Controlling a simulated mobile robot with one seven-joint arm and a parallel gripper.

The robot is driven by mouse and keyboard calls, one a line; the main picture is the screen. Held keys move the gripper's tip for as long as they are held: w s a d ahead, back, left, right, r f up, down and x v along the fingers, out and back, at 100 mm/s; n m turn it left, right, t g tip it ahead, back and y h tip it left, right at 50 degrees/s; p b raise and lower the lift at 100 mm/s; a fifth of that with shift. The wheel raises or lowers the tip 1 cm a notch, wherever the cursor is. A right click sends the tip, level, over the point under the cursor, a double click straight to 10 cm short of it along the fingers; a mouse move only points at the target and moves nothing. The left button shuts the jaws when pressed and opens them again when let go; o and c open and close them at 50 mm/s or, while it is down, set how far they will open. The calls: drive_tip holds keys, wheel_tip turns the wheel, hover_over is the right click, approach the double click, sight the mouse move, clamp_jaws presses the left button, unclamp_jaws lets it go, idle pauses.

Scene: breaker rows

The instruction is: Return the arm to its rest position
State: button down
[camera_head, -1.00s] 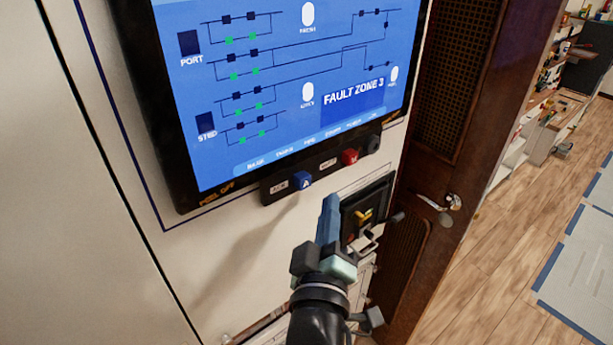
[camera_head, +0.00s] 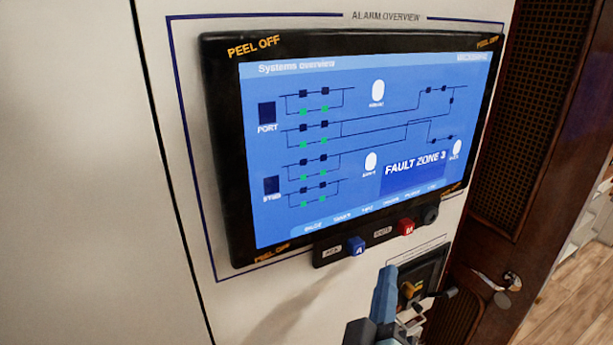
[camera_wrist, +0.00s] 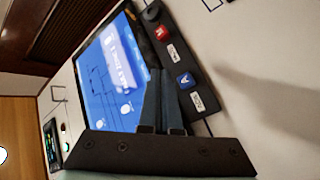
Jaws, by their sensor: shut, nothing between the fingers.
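My gripper (camera_head: 385,293) is at the bottom of the head view, in front of the white panel and below the button strip. Its blue fingers are together with nothing between them and point up toward the strip. In the wrist view my gripper (camera_wrist: 162,100) shows its closed fingers in front of the screen's lower edge. The fingers look apart from the blue A button (camera_head: 356,247) and the red M button (camera_head: 406,227). Most of my arm is below the head view's edge.
The alarm screen (camera_head: 330,235) reads "FAULT ZONE 3". A dark box with a yellow switch and a lever (camera_head: 438,294) is just right of my fingers. A brown door (camera_head: 520,200) with a metal handle (camera_head: 508,282) stands further right. Bare white panel lies to the left.

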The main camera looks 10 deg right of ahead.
drive_tip(key=a+r+m+t+y+b, duration=0.1)
drive_tip(key=a+r+m+t, duration=0.2)
drive_tip(key=r, duration=0.7)
drive_tip(key=a+r+t+y+b, duration=0.1)
drive_tip(key=a+r+t+y, duration=0.15)
drive_tip(key=a+r, duration=0.55)
drive_tip(key=s+a+r+t+y, duration=0.2)
drive_tip(key=s+r, duration=0.2)
drive_tip(key=r, duration=0.3)
drive_tip(key=s+a+r+m+t+y+b, duration=0.1)
drive_tip(key=s+a+r+t+y, duration=0.1)
drive_tip(key=s+r, duration=0.3)
wheel_tip(320, 180, up, 3)
drive_tip(key=shift+s+a+r+t+b, duration=0.1)
drive_tip(key=shift+s+a+t+b, duration=0.15)
drive_tip(key=shift+a+t+b, duration=0.15)
drive_tip(key=shift+a+y, duration=0.2)
drive_tip(key=shift+y, duration=0.05)
